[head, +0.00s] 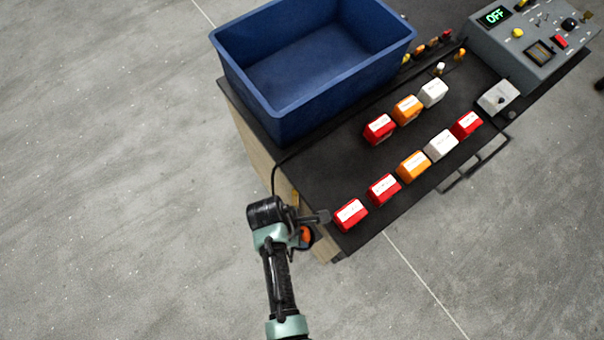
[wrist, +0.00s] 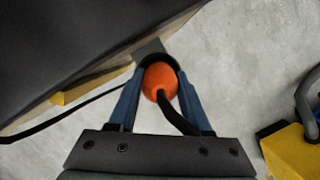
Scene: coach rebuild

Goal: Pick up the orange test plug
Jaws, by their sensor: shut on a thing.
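The orange test plug (wrist: 160,78) is between the two blue fingers of my gripper (wrist: 160,88) in the wrist view. A finger lies against each side of it, and the gripper is shut on it. A black cable (wrist: 174,115) bends away from the plug toward the gripper's base. In the head view my gripper (head: 308,228) is beside the near left corner of the black-topped bench. A small orange part of the plug (head: 306,235) shows there; the rest is hidden by the gripper.
The black bench top (head: 315,182) carries red, orange and white labelled blocks, the nearest red one (head: 350,214) close to the corner. A blue bin (head: 240,85) and a grey control box (head: 530,55) reading OFF stand farther back. Grey floor is clear at left.

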